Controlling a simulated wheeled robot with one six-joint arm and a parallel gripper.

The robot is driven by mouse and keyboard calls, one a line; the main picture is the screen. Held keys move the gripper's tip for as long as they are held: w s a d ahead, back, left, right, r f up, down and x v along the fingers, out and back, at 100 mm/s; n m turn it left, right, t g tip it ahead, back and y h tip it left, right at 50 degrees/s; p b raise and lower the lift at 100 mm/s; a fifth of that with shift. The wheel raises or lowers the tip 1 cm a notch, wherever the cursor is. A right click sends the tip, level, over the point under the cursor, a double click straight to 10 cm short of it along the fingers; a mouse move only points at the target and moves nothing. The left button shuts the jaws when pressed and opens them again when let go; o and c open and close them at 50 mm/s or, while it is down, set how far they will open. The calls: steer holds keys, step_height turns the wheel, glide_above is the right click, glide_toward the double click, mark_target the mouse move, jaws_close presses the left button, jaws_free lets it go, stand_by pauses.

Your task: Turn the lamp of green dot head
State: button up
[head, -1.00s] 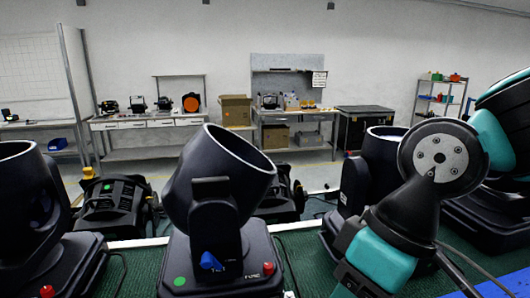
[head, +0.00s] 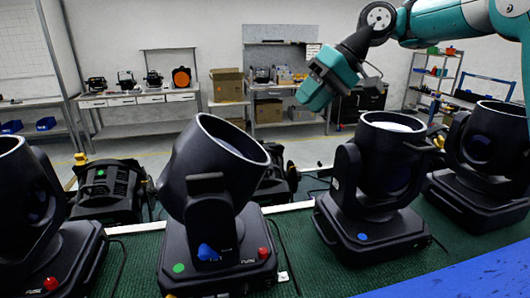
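The head with the green dot (head: 178,267) stands on the green surface near the picture's middle. Its black lamp (head: 213,160) is tilted, its open mouth facing up and to the right. A blue knob (head: 207,252) and a red knob (head: 263,253) sit on the front of its base. My gripper (head: 316,92), teal and black, hangs in the air up and to the right of this lamp, apart from it. Its fingers are too unclear to tell whether it is open or shut.
A blue-dot head (head: 375,190) stands upright to the right, with another head (head: 485,165) beyond it. A further head (head: 30,225) is at the left edge. Smaller fixtures (head: 110,190) stand behind.

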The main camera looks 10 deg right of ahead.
mark_target(265, 152)
steer(key=x, duration=1.5)
steer(key=shift+a, duration=0.2)
jaws_close()
